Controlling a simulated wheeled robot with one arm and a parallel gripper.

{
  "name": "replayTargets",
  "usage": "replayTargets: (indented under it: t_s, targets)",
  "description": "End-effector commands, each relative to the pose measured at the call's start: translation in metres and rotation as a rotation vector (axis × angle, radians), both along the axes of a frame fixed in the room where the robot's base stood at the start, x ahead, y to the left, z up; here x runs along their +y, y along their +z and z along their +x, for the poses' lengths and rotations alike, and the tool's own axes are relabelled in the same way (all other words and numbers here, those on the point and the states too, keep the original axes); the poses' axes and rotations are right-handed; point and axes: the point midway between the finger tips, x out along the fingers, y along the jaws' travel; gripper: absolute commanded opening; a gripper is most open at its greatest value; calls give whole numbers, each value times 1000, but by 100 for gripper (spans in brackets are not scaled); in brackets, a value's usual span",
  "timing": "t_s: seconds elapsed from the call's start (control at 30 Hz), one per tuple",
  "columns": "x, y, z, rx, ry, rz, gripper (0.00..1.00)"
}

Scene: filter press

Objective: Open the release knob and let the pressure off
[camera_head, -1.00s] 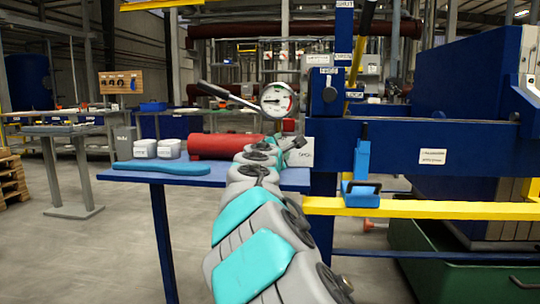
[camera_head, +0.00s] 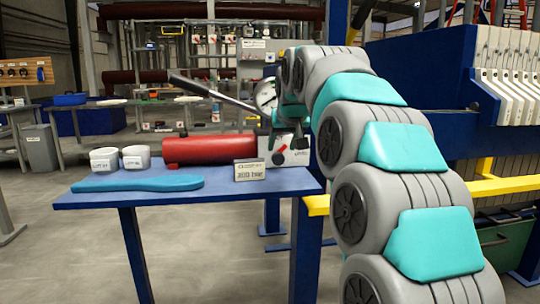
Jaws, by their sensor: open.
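The hand pump lies on the blue table: a red cylinder (camera_head: 205,149) with a pale block (camera_head: 297,157) at its right end. A small black knob (camera_head: 278,158) with a red mark sits on the block's front; I take it for the release knob. The round pressure gauge (camera_head: 264,95) stands behind, partly covered by my arm, so its needle cannot be read. My gripper (camera_head: 287,137) is open, pointing down just above the block and knob. Its dark fingers are small in view, and I cannot tell whether they touch the block.
The blue table (camera_head: 165,195) also bears two white cups (camera_head: 136,157), a blue flat pad (camera_head: 137,183) and a "200 bar" sign (camera_head: 250,170) in front of the block. The long pump lever (camera_head: 212,93) slants above. The blue press (camera_head: 425,65) stands right.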

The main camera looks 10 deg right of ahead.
Motion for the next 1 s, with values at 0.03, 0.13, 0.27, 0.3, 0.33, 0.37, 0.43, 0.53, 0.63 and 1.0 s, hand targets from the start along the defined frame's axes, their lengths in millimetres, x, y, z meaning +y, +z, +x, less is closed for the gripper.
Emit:
replayTargets:
  t_s: [0.03,0.13,0.27,0.3,0.33,0.37,0.43,0.53,0.63,1.0]
  targets:
    - [0,-4,3,2,0,-1,58]
    - [0,-12,11,4,1,-3,58]
    - [1,-26,26,2,1,-4,58]
    - [1,-31,31,3,1,-4,58]
    - [1,-35,34,4,2,-5,58]
    - [1,-38,37,4,1,-6,58]
    - [1,-44,43,4,1,-6,58]
    - [1,-49,49,0,2,-6,58]
    - [1,-51,51,-2,1,-7,58]
    - [0,-51,51,-2,1,-7,35]
